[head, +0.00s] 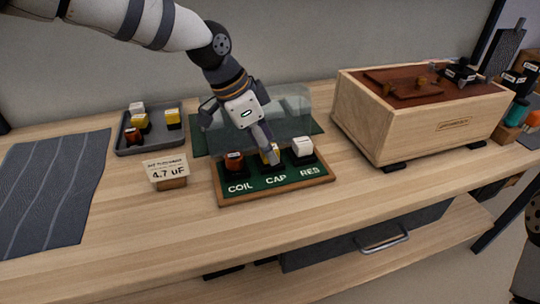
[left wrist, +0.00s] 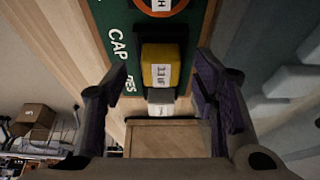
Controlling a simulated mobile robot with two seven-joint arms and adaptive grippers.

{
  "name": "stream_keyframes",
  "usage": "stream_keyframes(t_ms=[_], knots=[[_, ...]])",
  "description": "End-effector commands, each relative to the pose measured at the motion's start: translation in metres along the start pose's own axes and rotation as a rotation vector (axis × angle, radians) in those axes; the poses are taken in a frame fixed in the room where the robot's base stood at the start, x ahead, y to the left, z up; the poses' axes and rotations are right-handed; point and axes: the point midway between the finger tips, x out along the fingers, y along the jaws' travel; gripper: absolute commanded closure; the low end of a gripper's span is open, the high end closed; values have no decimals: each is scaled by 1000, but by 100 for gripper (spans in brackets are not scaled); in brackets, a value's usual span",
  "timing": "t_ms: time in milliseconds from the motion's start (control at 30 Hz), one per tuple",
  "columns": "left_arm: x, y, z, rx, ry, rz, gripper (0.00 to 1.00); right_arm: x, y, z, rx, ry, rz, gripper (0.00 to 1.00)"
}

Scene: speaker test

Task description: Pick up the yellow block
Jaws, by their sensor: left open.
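A yellow block (head: 274,154) sits in the CAP place of the green board (head: 247,193), between a dark red block (head: 234,161) at COIL and a white block (head: 303,147) at RES. My left gripper (head: 240,128) is over the board and partly hides the yellow block. In the left wrist view the yellow block (left wrist: 160,67), with a white label, shows between the two spread fingers of my left gripper (left wrist: 161,82). I see gaps on both sides. Two more yellow blocks (head: 172,117) (head: 141,122) are in the grey tray (head: 125,150). My right gripper is out of view.
A clear shield (head: 290,103) stands behind the board. A card reading 4.7 uF (head: 166,172) stands left of the board. A large wooden box (head: 425,131) is to the right. A grey mat (head: 50,190) lies at the left. The front table strip is clear.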

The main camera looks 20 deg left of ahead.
Motion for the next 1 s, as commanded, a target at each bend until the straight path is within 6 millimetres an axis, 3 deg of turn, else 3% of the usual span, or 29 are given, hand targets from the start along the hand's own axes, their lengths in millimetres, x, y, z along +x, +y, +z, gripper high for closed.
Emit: stream_keyframes(t_ms=[267, 500, 833, 1000], knots=[[8, 0, -1, 0, 2, -3, 47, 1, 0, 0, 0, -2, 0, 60], [8, 0, -1, 0, 2, -3, 94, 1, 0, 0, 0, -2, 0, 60], [6, 0, -1, 0, 2, -3, 94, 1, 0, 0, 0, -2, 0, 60], [-16, -1, -11, 1, 4, -5, 94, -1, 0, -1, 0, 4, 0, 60]])
